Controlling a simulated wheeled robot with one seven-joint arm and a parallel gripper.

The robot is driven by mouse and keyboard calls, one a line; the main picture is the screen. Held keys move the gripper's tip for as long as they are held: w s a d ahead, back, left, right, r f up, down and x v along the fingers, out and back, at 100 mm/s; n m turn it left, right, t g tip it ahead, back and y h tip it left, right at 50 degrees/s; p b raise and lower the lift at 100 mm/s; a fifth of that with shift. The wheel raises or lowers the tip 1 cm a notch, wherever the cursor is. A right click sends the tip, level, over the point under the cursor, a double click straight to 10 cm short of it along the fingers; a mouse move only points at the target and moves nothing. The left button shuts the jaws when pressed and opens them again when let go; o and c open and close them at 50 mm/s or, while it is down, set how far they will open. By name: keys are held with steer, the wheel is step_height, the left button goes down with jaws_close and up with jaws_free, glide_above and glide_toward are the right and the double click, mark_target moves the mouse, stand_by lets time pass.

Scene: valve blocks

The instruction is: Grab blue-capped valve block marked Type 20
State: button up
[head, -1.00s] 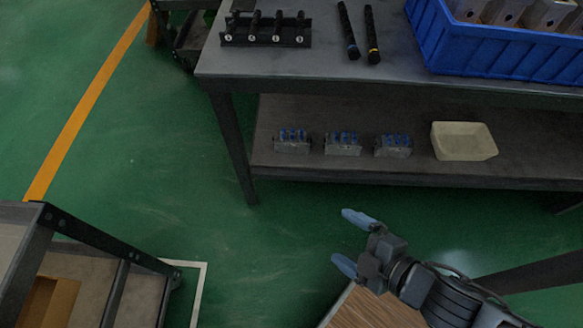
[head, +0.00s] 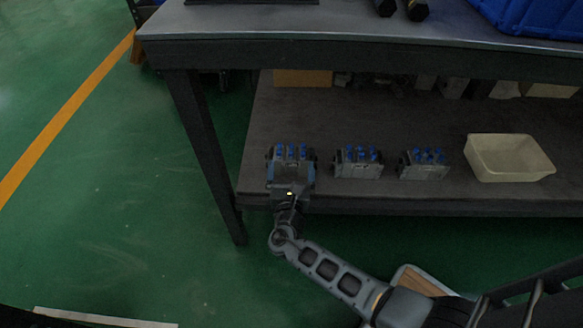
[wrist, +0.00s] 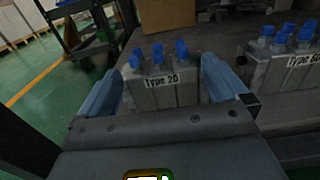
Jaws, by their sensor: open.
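The valve block marked Type 20 (wrist: 160,88) is a grey block with blue caps and a white label, centred in the wrist view. In the head view it is the leftmost block (head: 291,153) on the lower shelf, its front largely hidden by my gripper. My gripper (wrist: 158,85) is open, with one blue-grey finger at each side of this block. I cannot tell whether the fingers touch it. In the head view my gripper (head: 291,165) reaches the shelf's front edge from below.
A second blue-capped block (head: 358,163), labelled Type 60 or similar (wrist: 285,65), stands to the right. A third block (head: 424,165) and a cream tray (head: 480,160) stand farther right on the lower shelf (head: 400,108). The tabletop (head: 300,22) overhangs, and a leg (head: 205,150) stands at left.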

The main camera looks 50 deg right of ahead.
mark_target(291, 147)
steer(key=b+x, duration=0.1)
steer(key=x, duration=0.3)
steer(key=b+x, duration=0.1)
steer(key=x, duration=0.2)
steer(key=shift+w+d+r, duration=0.2)
steer(key=shift+w, duration=0.15)
steer(key=c, duration=1.6)
steer(key=shift+r, duration=0.2)
steer(key=shift+c, duration=0.4)
